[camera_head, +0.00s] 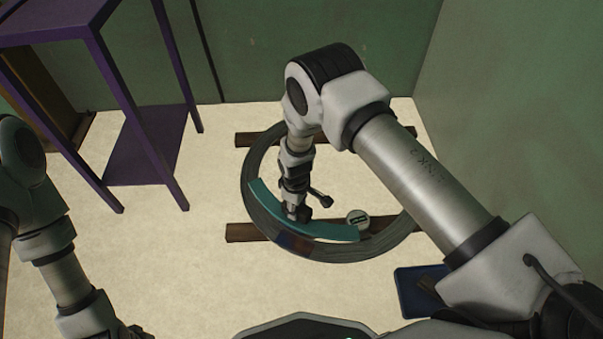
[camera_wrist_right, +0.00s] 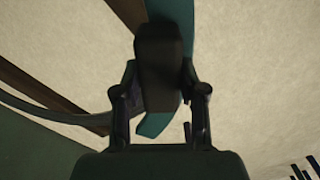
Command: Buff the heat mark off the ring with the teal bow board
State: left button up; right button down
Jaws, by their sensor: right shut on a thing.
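The grey ring (camera_head: 350,252) lies on two wooden beams on the pale floor. A dark brownish-blue patch, the heat mark (camera_head: 294,243), shows on its near side. The curved teal bow board (camera_head: 335,230) lies along the ring's near-left inner side, close beside the mark; I cannot tell whether it touches the ring. My right gripper (camera_head: 297,212) is shut on the board's dark grip. In the right wrist view this dark grip (camera_wrist_right: 160,65) sits between the fingers, with teal board (camera_wrist_right: 155,123) beyond it. My left gripper (camera_head: 138,332) is partly cut off at the lower left, its jaws unclear.
The wooden beams (camera_head: 240,233) stick out left of the ring. A small round white-topped thing (camera_head: 358,218) is at the ring's near right. A blue tray (camera_head: 408,292) lies at the lower right. A purple stand (camera_head: 140,150) is at the left; green walls close the back and right.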

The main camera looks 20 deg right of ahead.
jog(key=shift+s+a+f+n, duration=0.15)
jog(key=shift+s+f+n, duration=0.05)
jog(key=shift+f, duration=0.45)
jog(key=shift+s+a+f+n, duration=0.1)
jog(key=shift+s+f+n, duration=0.1)
jog(key=shift+f, duration=0.4)
notch_tip(320, 180, down, 9)
jog(key=b, duration=0.8)
jog(key=shift+r+b, duration=0.2)
jog(key=shift+b, duration=0.1)
jog(key=shift+s+r+p, duration=0.1)
jog(key=shift+p, duration=0.25)
jog(key=shift+f+b, duration=0.55)
jog(key=shift+f, duration=0.2)
jog(key=shift+w+a+r+b, duration=0.1)
jog(key=shift+w+a+b, duration=0.3)
jog(key=shift+w+a, duration=0.3)
